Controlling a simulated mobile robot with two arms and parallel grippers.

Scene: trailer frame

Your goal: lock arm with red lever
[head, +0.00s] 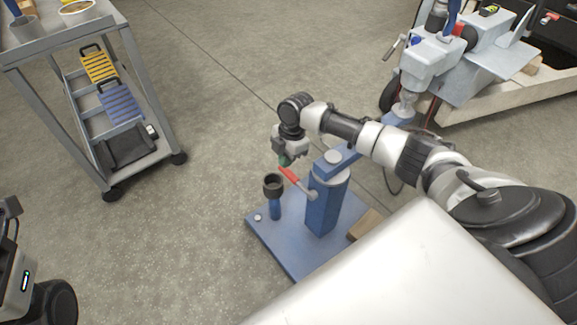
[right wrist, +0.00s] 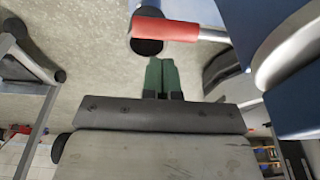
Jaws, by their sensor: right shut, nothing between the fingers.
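The red lever (head: 290,175) juts from the side of a blue post (head: 322,208) and points up and left. A blue arm (head: 345,156) sits at the top of the post and reaches toward the back right. My right gripper (head: 283,160) is just above the outer end of the red lever. In the right wrist view its green fingers (right wrist: 161,76) are shut together and empty. The red lever grip (right wrist: 166,30) lies crosswise just beyond the fingertips there, apparently apart from them. My left gripper is not in view.
A short blue stand with a black cup (head: 273,186) rises left of the post on the blue base plate (head: 290,247). A grey cart (head: 52,52) stands at the left. A white surface (head: 400,275) fills the front right. A trailer (head: 500,108) is behind.

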